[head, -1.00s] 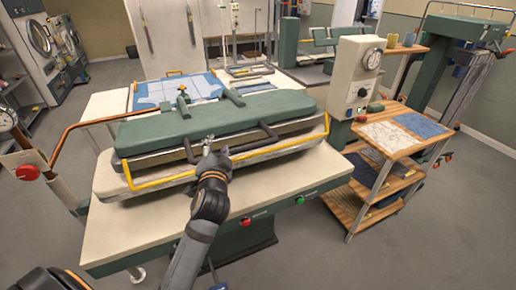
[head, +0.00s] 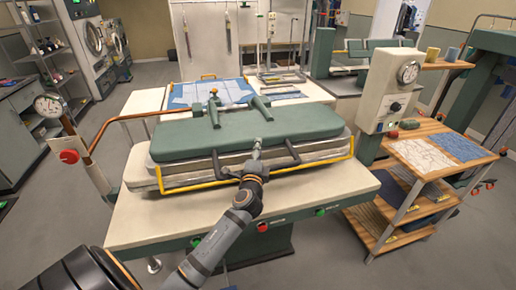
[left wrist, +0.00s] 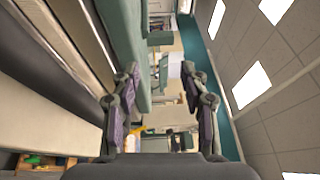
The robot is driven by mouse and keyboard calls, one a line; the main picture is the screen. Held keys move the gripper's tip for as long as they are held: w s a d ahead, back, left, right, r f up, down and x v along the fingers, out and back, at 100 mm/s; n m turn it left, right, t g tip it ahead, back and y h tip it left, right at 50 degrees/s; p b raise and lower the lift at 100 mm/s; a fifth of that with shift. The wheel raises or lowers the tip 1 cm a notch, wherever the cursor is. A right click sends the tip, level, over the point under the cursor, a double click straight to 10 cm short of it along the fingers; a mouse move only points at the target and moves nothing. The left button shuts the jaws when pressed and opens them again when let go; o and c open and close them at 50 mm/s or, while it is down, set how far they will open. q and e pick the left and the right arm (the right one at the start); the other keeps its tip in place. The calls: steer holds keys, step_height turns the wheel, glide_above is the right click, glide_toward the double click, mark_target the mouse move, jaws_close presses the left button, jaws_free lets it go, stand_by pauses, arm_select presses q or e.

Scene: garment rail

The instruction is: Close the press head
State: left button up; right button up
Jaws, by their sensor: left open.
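The press head (head: 245,133) is a long green padded lid. It lies low and nearly level over the pale buck (head: 135,172), with a silver band along its lower edge. A dark bar handle (head: 290,152) projects from its front, and a yellow rail (head: 200,184) runs around the front below. My left gripper (head: 257,147) is in front of the head, near the middle of the handle. In the left wrist view its fingers (left wrist: 160,90) are apart with nothing seen between them; the head's green edge (left wrist: 122,35) is beside them. Contact with the handle cannot be told. My right gripper is not in view.
A control box with a gauge (head: 390,90) stands right of the press, beside a wooden shelf cart (head: 425,190) with folded cloth. Floor at front right is clear.

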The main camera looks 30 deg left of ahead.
arm_select(q)
steer(key=shift+d+r, duration=0.2)
steer(key=shift+w+a+f, duration=0.1)
steer(key=c, duration=0.6)
jaws_close()
steer(key=shift+c, duration=1.6)
jaws_free()
steer(key=o, duration=0.9)
steer(key=v, duration=1.2)
